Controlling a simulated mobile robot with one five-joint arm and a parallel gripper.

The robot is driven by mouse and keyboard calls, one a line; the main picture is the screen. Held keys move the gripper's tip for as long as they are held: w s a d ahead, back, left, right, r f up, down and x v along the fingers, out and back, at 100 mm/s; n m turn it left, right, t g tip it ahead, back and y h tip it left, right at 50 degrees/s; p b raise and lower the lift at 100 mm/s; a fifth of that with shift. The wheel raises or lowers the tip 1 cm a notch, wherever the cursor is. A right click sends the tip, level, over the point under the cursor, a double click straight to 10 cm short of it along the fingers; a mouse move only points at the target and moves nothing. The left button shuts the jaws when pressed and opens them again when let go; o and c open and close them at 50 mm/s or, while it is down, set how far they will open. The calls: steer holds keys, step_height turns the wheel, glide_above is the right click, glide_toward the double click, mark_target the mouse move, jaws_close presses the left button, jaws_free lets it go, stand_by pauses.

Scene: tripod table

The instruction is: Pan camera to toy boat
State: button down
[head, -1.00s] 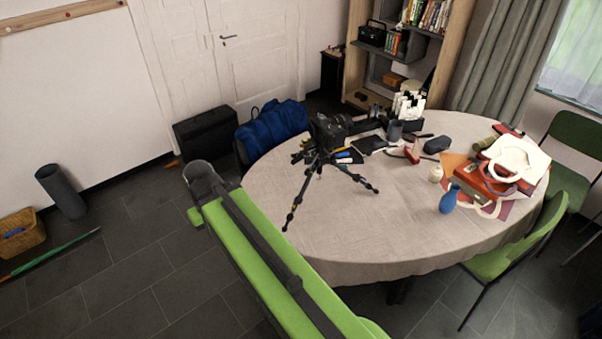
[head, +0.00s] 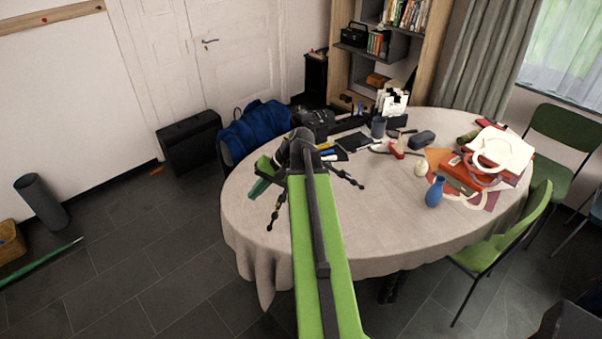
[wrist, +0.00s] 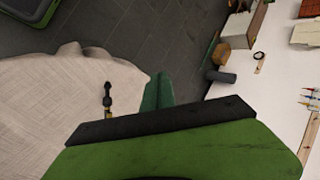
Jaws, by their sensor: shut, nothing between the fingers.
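The black camera (head: 316,118) sits on its tripod near the table's left back edge. My arm covers much of the tripod; two of its dark legs (head: 346,178) show on the cloth. A small red object (head: 397,150), which may be the toy boat, lies right of the camera; its shape is too small to be sure. My gripper (head: 259,188) is shut and empty, in front of the camera and left of the tripod. In the wrist view, its green fingers (wrist: 158,92) are beside a tripod leg (wrist: 107,98).
The round table (head: 390,220) has a pale cloth. Pens and a dark cup (head: 378,128) lie behind. Green chairs (head: 510,240) stand at the right. The front cloth is clear.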

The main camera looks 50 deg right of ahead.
steer(key=s+d+r+m+t+b, duration=0.1)
steer(key=s+d+r+m+t, duration=0.1)
steer(key=s+d, duration=0.45)
steer(key=s+d+r+m+t+h, duration=0.1)
steer(key=s+d+r+m+t, duration=0.15)
steer(key=d, duration=0.65)
steer(key=s+d+r+m+t+b, duration=0.1)
steer(key=s+d+t, duration=0.2)
steer(key=s+d, duration=0.35)
steer(key=w+d+b+x, duration=0.1)
steer(key=b+x, duration=0.5)
steer(key=x, duration=0.9)
steer(key=shift+d+r, duration=0.15)
steer(key=shift+d, duration=0.3)
steer(key=shift+w+a, duration=0.3)
steer(key=shift+w, duration=0.4)
steer(key=shift+s, duration=0.1)
